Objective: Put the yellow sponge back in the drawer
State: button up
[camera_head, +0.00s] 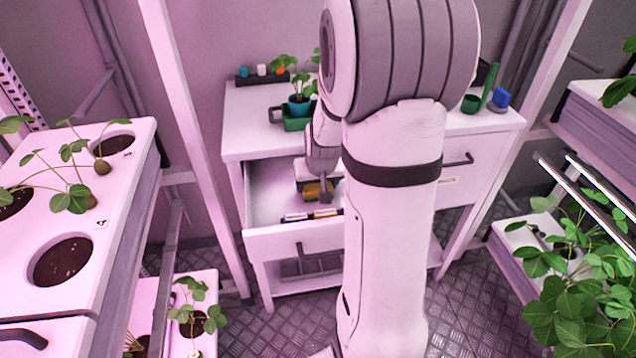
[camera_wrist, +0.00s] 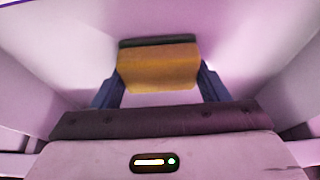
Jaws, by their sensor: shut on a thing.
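The yellow sponge (camera_wrist: 157,68) is a block with a dark layer along its far edge. My gripper (camera_wrist: 158,85) is shut on it, with one blue-grey finger on each side. In the head view the sponge (camera_head: 314,191) shows at my gripper (camera_head: 318,182), within the outline of the open drawer (camera_head: 262,238). The drawer is pulled out from the left side of the white cabinet. I cannot tell whether the sponge touches the drawer floor. My arm hides the drawer's right part.
Markers (camera_head: 297,217) lie near the drawer's front. On the cabinet top (camera_head: 240,140) stand a green tray (camera_head: 296,123) with a potted plant, a dark rack of small items (camera_head: 262,75), a green cup (camera_head: 471,104) and a blue item (camera_head: 501,98). Planters (camera_head: 120,210) flank both sides.

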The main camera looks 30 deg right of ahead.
jog(key=shift+f, duration=0.15)
jog(key=o, duration=0.9)
jog(key=p+v, duration=0.2)
jog(key=v, duration=1)
jog(key=s+a+n, duration=0.1)
jog(key=s+a, duration=0.3)
jog(key=s+a+r+n+g, duration=0.1)
jog(key=s+a, duration=0.3)
jog(key=s, duration=0.1)
jog(key=s+a+n+g+y, duration=0.1)
jog(key=s+a, duration=0.3)
jog(key=s, duration=0.1)
jog(key=shift+s+a+r, duration=0.15)
jog(key=shift+a+r, duration=0.15)
jog(key=shift+a, duration=0.05)
